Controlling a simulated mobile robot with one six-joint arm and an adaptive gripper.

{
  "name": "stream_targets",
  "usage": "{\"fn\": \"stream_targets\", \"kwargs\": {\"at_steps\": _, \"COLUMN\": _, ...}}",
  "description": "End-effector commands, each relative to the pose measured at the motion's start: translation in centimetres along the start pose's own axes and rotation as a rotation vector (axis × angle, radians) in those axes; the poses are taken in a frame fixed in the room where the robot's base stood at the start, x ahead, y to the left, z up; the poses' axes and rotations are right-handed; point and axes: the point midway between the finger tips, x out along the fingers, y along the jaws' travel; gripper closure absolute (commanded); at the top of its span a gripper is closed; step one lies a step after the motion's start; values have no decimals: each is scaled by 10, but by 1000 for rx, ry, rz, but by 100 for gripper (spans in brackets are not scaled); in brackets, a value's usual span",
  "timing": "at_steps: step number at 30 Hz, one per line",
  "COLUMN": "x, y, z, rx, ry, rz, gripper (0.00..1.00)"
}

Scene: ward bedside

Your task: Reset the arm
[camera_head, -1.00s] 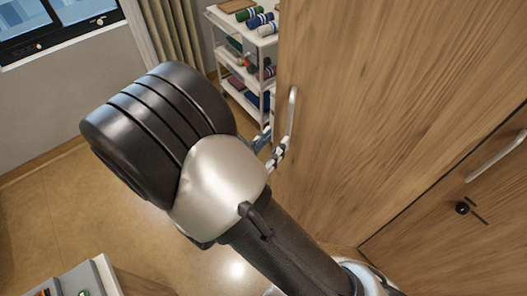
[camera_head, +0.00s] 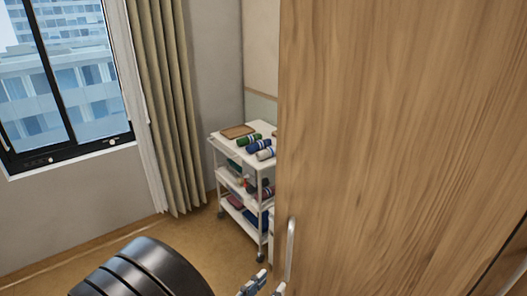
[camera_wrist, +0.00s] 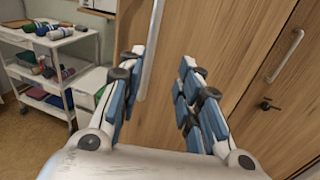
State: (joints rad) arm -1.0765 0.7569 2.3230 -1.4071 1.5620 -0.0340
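My gripper (camera_wrist: 158,85) shows in the wrist view with its two blue-padded fingers spread apart and nothing between them. It faces a wooden cabinet door (camera_wrist: 182,45), and the door's vertical metal handle (camera_wrist: 152,45) shows beyond the gap, nearer the left finger. I cannot tell whether a finger touches the handle. In the head view only the fingertips (camera_head: 262,284) show at the bottom edge, just left of the handle (camera_head: 290,248). Part of my dark arm is at the bottom left; the rest is out of view.
A white wheeled cart (camera_head: 248,190) with rolled towels and a wooden tray (camera_head: 238,131) stands behind, left of the cabinet (camera_head: 390,130). A curtain (camera_head: 165,100) and window (camera_head: 65,75) are at the left. Bare floor (camera_head: 190,245) lies before the cart.

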Motion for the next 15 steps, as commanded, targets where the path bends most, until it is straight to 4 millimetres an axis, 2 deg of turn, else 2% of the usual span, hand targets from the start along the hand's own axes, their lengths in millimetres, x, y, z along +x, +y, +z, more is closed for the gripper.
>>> {"fn": "stream_targets", "kwargs": {"at_steps": 2, "x": 15, "y": -21, "z": 6, "rx": 66, "ry": 35, "rz": -107, "gripper": 68}}
{"fn": "stream_targets", "kwargs": {"at_steps": 7, "x": 41, "y": -98, "z": 16, "rx": 305, "ry": 167, "rz": -463, "gripper": 68}}
{"fn": "stream_targets", "kwargs": {"at_steps": 9, "x": 43, "y": -130, "z": 14, "rx": 426, "ry": 228, "rz": -615, "gripper": 68}}
{"fn": "stream_targets", "kwargs": {"at_steps": 12, "x": 37, "y": -168, "z": 9, "rx": 614, "ry": 313, "rz": -816, "gripper": 68}}
{"fn": "stream_targets", "kwargs": {"at_steps": 15, "x": 25, "y": -196, "z": 1, "rx": 820, "ry": 393, "rz": -997, "gripper": 68}}
